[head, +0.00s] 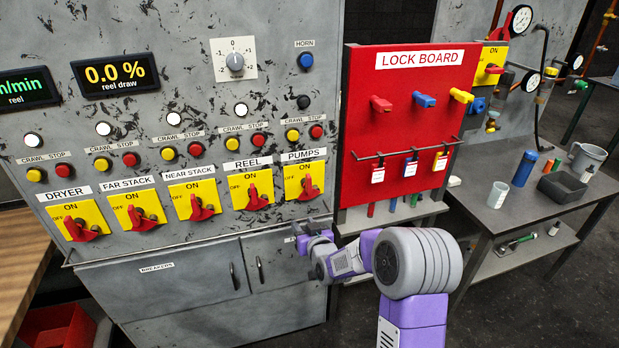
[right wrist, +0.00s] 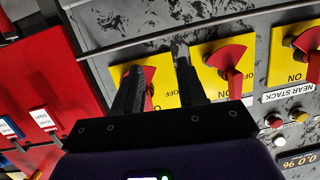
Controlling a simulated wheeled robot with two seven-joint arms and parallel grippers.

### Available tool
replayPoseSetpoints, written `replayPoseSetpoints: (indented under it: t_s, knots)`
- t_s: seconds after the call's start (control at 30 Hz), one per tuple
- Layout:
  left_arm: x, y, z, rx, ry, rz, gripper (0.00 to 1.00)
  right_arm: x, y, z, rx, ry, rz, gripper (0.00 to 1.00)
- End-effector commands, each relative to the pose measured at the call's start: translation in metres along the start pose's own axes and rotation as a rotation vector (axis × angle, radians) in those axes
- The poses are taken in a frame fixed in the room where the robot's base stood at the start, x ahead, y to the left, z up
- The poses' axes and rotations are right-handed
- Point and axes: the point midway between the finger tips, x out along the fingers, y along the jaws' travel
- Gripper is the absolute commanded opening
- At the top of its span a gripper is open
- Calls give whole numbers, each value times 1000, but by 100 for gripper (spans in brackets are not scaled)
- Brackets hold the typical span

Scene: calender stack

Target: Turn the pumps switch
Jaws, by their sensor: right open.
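The pumps switch is a yellow plate (head: 291,173) with a red handle (head: 308,188), at the right end of the switch row under a "PUMPS" label (head: 303,155). "ON" is printed at its top and "OFF" at its left; the handle points mostly down. My right gripper (head: 309,231) is open just below this switch in the head view. In the right wrist view, its two dark fingers (right wrist: 158,82) reach toward the yellow plate. The red handle (right wrist: 150,98) shows between them, partly hidden by the left finger. Contact cannot be told. My left gripper is not in view.
The reel switch (head: 257,190) is directly left of the pumps switch, with several similar switches beyond. A thin rail runs along the panel below them. The red lock board (head: 400,130) stands to the right. A grey cabinet (head: 180,290) is underneath.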

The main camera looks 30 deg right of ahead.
Motion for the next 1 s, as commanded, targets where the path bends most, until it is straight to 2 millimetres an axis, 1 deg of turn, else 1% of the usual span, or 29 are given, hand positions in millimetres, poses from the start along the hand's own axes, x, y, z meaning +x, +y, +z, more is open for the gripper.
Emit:
replayPoseSetpoints:
  t_s: [0.03, 0.1, 0.2, 0.23, 0.37, 0.7, 0.8, 1.0]
  knots:
    - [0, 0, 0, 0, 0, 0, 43, -2, 12, -37, -18, 87, 20, 41]
    - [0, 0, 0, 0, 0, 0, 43, -6, 24, -70, -37, 169, 40, 41]
    - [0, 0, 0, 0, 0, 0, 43, -10, 33, -97, -53, 234, 56, 41]
    - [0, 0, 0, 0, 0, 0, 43, -10, 35, -101, -55, 244, 59, 41]
    - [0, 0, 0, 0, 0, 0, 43, -1, 37, -108, -59, 255, 62, 41]
    - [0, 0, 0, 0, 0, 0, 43, 45, 39, -118, -57, 252, 60, 41]
    - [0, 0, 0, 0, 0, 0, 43, 53, 39, -120, -57, 250, 60, 41]
    - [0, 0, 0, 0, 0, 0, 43, 60, 40, -122, -56, 250, 60, 41]
